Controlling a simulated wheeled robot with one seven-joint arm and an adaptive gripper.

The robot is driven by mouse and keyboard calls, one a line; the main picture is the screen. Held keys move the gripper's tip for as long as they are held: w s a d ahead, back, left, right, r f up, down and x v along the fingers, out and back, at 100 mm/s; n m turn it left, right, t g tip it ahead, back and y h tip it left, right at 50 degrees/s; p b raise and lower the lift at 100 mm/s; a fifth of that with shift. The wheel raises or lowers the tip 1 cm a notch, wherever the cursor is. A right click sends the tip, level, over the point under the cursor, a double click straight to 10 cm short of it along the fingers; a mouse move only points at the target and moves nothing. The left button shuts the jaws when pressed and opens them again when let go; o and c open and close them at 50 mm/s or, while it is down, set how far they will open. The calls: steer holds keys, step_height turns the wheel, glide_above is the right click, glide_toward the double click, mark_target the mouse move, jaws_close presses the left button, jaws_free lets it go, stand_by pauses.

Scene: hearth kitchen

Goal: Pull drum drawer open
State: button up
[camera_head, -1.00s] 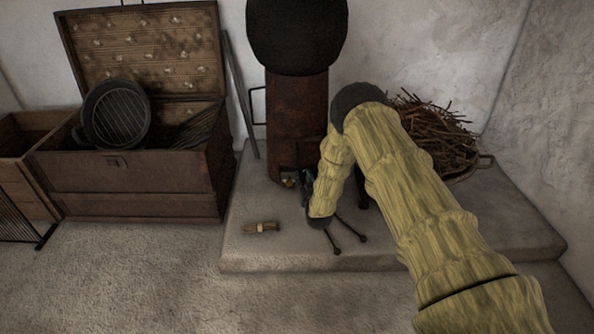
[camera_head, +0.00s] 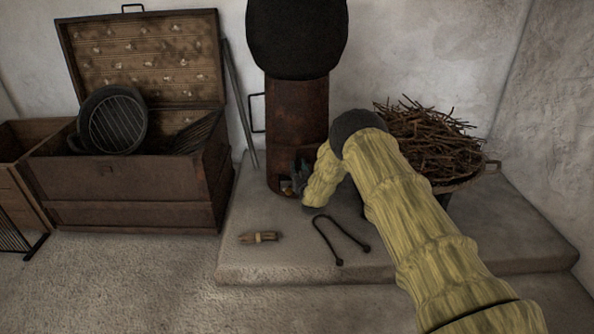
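The rusty drum (camera_head: 290,115) stands upright against the back wall on a raised stone slab, with a large black rounded top. At its foot is a small dark opening with orange-brown bits (camera_head: 286,187); I cannot make out the drawer's outline or how far it is out. My gripper (camera_head: 297,176) is at the drum's lower right front, beside this opening. It is small, dark and partly hidden by my yellow-sleeved arm. I cannot see whether its fingers touch the drum or hold anything.
Black tongs (camera_head: 340,238) and a small tied wood bundle (camera_head: 259,237) lie on the slab (camera_head: 290,262). A basket of twigs (camera_head: 430,140) stands right of the drum. An open wooden chest (camera_head: 120,185) is left, and a rod (camera_head: 240,105) leans between.

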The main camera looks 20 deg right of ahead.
steer(key=shift+w, duration=0.9)
jaws_close()
